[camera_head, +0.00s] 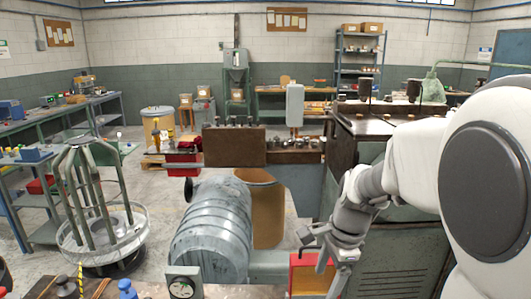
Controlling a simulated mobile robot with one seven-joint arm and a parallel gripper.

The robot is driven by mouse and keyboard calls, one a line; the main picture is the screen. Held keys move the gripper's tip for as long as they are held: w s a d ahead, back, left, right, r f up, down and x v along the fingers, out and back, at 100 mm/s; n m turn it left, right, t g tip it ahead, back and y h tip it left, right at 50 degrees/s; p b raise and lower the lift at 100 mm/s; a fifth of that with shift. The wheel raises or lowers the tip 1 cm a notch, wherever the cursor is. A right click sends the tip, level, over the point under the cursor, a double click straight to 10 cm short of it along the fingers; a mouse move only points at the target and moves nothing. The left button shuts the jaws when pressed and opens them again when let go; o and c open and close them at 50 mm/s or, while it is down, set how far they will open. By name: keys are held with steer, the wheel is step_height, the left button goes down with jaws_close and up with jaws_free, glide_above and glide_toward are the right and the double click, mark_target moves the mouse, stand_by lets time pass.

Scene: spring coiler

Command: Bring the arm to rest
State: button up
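My arm comes in from the right side of the view, large and close to the camera. It bends down to my gripper (328,268), which hangs in front of a red-edged box on the machine. The two grey fingers look spread apart, and nothing shows between them. I cannot tell whether the gripper touches the box.
A grey ribbed motor housing (212,230) lies left of my gripper. A dark green cabinet (400,255) stands close behind my arm. A wire reel stand (100,215) is at the left. Open floor (160,195) lies between the reel stand and the machine.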

steer(key=s+r+n+t, duration=0.2)
steer(key=s+r+n, duration=0.3)
steer(key=s+n, duration=0.3)
steer(key=s+r+n+t+h, duration=0.1)
steer(key=s+r+n+t, duration=0.1)
steer(key=s+r+n, duration=0.3)
steer(key=s+n, duration=0.3)
steer(key=shift+s+d+n+h, duration=0.15)
steer(key=shift+d+n+h, duration=0.15)
steer(key=shift+d, duration=0.1)
steer(key=c, duration=0.5)
steer(key=shift+o, duration=0.2)
steer(key=shift+a, duration=0.15)
